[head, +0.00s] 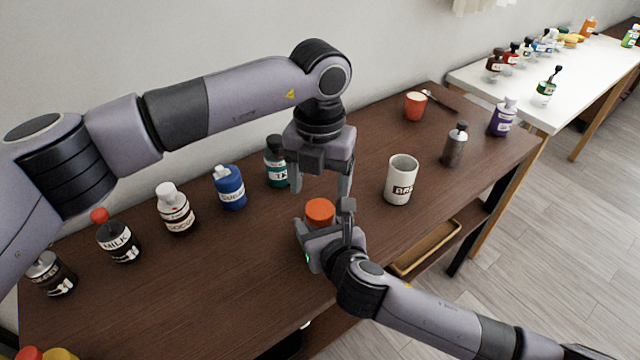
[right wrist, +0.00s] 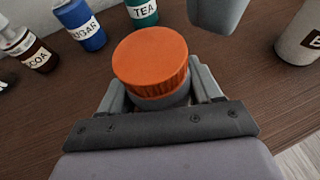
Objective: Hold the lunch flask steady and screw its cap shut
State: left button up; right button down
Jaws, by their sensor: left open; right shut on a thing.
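The lunch flask shows an orange ribbed cap (head: 320,211) on top of a grey body, upright on the brown table. In the right wrist view the cap (right wrist: 151,58) sits over a grey rim, and most of the body is hidden by my gripper. My right gripper (head: 325,228) is shut around the flask body just below the cap. My left gripper (head: 322,188) is open, pointing down above the flask, with its fingers apart and nothing between them. One grey finger of it shows at the top of the right wrist view (right wrist: 218,12).
A white mug (head: 401,180) stands right of the flask. The tea bottle (head: 276,163), sugar bottle (head: 229,187), cocoa bottle (head: 175,209) and milk bottle (head: 118,236) line the back left.

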aim_at(320, 209)
pick_arm(q)
notch_tip(320, 209, up, 3)
jog(key=shift+r+n, duration=0.15)
jog(key=shift+n, duration=0.75)
pick_arm(e)
jog(key=shift+f, duration=0.1)
pick_arm(q)
jog(key=shift+f, duration=4.05)
jog(key=c, duration=1.1)
jog(key=shift+m, duration=1.6)
